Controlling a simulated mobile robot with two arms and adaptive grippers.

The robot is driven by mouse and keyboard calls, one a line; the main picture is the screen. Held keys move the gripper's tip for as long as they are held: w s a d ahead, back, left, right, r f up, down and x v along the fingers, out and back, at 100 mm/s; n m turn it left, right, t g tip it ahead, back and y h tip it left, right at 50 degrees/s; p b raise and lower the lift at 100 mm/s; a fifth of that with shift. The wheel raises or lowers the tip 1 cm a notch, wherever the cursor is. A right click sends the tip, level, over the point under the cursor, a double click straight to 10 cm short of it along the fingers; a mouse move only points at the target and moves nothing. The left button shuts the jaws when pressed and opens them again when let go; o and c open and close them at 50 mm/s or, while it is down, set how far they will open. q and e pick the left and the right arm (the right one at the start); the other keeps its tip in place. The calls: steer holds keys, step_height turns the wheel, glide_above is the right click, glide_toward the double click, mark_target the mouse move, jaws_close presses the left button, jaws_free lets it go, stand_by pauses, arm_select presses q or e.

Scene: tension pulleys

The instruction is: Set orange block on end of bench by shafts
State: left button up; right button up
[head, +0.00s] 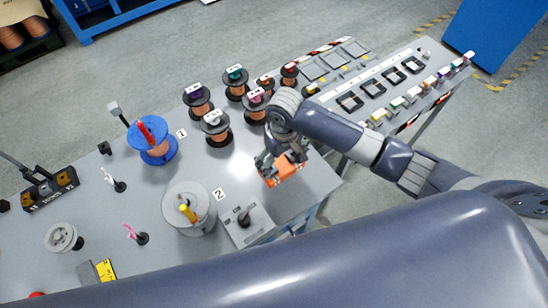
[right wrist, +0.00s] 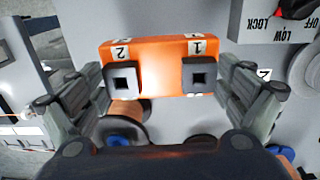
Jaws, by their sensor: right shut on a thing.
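The orange block (head: 285,174) is in my right gripper (head: 280,163), near the right end of the grey bench (head: 318,183). In the right wrist view the orange block (right wrist: 150,60) lies between the fingers of the right gripper (right wrist: 163,85). It has labels 1 and 2 and two black square sockets. I cannot tell whether it touches the bench. A blue spool with a red handle (head: 152,140) stands by label 1, and a grey spool with a yellow handle (head: 188,207) by label 2. Any shafts inside them are hidden. My left gripper is out of view.
Several copper wire spools (head: 215,127) stand behind the block. A grey plate with a black knob (head: 245,217) lies at its front left. A second bench (head: 400,88) with trays and small coloured parts adjoins at the right. Bare bench shows around the block.

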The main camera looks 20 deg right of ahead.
mark_target(282, 165)
steer(key=shift+f, duration=0.9)
step_height(282, 165, down, 3)
steer(key=shift+f, duration=0.4)
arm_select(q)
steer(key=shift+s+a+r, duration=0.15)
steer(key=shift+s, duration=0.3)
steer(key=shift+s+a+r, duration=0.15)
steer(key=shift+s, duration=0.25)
arm_select(e)
steer(key=shift+f, duration=0.1)
steer(key=o, duration=1.5)
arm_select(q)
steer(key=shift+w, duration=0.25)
